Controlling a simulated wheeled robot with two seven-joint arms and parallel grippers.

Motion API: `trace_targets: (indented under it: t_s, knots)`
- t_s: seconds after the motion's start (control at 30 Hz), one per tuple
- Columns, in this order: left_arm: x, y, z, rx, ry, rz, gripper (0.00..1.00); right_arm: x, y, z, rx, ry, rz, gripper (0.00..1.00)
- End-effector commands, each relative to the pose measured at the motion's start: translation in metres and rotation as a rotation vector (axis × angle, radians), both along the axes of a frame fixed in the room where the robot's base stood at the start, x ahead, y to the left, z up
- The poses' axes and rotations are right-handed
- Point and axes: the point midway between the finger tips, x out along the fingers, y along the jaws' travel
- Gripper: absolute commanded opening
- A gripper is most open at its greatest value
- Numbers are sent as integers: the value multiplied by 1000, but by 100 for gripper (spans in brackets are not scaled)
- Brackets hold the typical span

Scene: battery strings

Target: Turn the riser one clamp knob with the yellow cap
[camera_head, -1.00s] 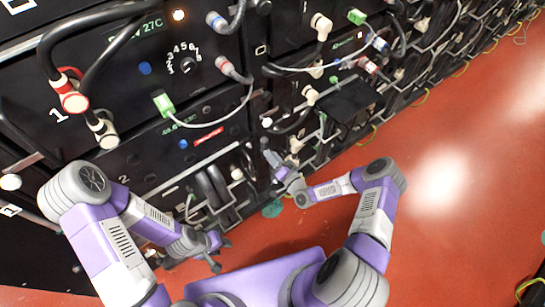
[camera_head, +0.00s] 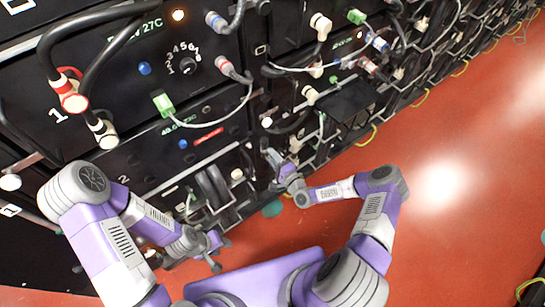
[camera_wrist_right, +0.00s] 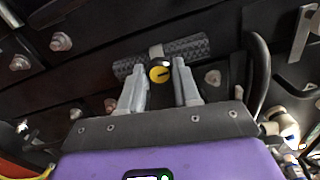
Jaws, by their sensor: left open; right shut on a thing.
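A round knob with a yellow cap (camera_wrist_right: 159,73) and a dark line across it sits on a short clamp at a textured grey bar in the right wrist view. My right gripper (camera_wrist_right: 160,66) has one finger on each side of this knob and is shut on it. In the head view my right gripper (camera_head: 280,156) is against the lower part of the rack, and the knob cannot be made out there. My left gripper (camera_head: 220,254) is open and empty, low in front of the rack and apart from it.
The black battery rack (camera_head: 215,105) carries cables, plugs and a numbered dial (camera_head: 187,66). A dark flat panel (camera_head: 348,102) juts out to the right of my right gripper. A cable (camera_wrist_right: 258,75) hangs right of the knob. The red floor (camera_head: 440,215) is clear at right.

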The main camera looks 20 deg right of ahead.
Motion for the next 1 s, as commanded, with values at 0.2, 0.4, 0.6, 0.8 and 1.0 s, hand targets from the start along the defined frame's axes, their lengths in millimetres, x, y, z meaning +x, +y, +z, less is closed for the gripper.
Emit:
trace_targets:
  t_s: [0.2,0.4,0.6,0.8,1.0]
  knots:
    - [0,0,0,0,0,0,43,-1,1,-1,52,23,2,1]
    - [0,0,0,0,0,0,43,-1,1,-2,65,27,3,1]
    - [0,0,0,0,0,0,43,-1,1,-2,65,27,3,1]
    - [0,0,0,0,0,0,43,-1,1,-1,65,26,2,49]
    - [0,0,0,0,0,0,43,-1,0,-1,63,25,1,57]
